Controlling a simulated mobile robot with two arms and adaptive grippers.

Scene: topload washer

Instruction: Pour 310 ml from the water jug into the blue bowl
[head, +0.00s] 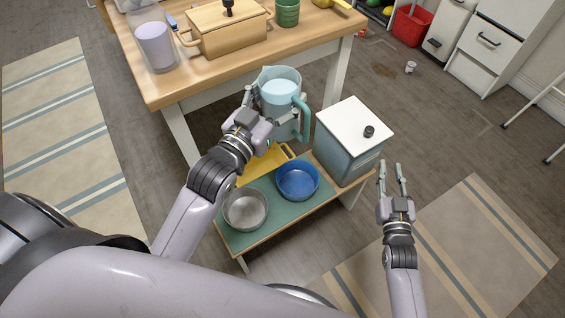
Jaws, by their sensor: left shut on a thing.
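The water jug (287,119) is clear with a teal rim and teal handle, and it holds pale liquid. My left gripper (262,97) is shut on the water jug at its left side and holds it upright, above the back of the low bench. The blue bowl (298,181) sits on the bench's green top, in front of the jug, and I see no liquid in it. My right gripper (391,180) is open and empty, to the right of the bench.
A grey metal bowl (246,210) stands left of the blue bowl on the low bench (262,187). A yellow board (258,169) lies behind them. A white-topped box (353,131) stands at right. The wooden table (190,78) is behind, holding a pitcher (156,44) and wooden box (226,28).

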